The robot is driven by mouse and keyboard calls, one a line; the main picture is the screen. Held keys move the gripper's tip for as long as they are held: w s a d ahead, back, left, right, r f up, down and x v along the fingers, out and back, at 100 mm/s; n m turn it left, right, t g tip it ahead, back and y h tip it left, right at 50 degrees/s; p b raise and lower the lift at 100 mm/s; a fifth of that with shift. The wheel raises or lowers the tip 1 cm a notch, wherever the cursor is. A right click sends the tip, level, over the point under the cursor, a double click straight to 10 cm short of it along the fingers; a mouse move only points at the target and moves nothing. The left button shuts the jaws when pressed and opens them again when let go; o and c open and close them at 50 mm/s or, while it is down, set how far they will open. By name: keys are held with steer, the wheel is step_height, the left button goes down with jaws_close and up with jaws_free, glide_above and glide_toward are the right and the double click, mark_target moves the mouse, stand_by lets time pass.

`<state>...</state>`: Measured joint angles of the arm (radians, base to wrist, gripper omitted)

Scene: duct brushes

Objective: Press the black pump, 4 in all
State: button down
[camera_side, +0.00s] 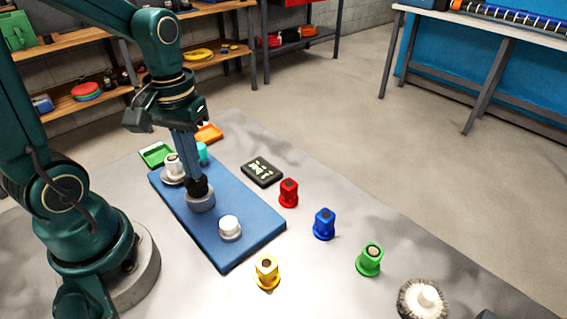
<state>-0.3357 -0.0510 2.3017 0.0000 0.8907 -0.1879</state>
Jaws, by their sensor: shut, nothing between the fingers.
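The black pump (198,189) stands upright on a round grey base (201,203) in the middle of the blue board (240,249). My gripper (193,177) points straight down over it, its fingers shut with nothing between them. The fingertips are at the pump's top; I cannot tell whether they touch it or hover just above. The fingers partly hide the pump's top. A white pump (229,225) stands on the board nearer the front, and a white-topped one (173,166) stands at the back, close behind my fingers.
Red (289,193), blue (324,224), green (369,260) and yellow (267,272) fittings stand on the grey table. A dark display box (262,172), a round brush (424,298), green (157,154) and orange (208,133) trays and a turquoise object (202,153) surround the board.

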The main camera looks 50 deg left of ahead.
steer(key=shift+f, duration=1.1)
steer(key=shift+r, duration=1.1)
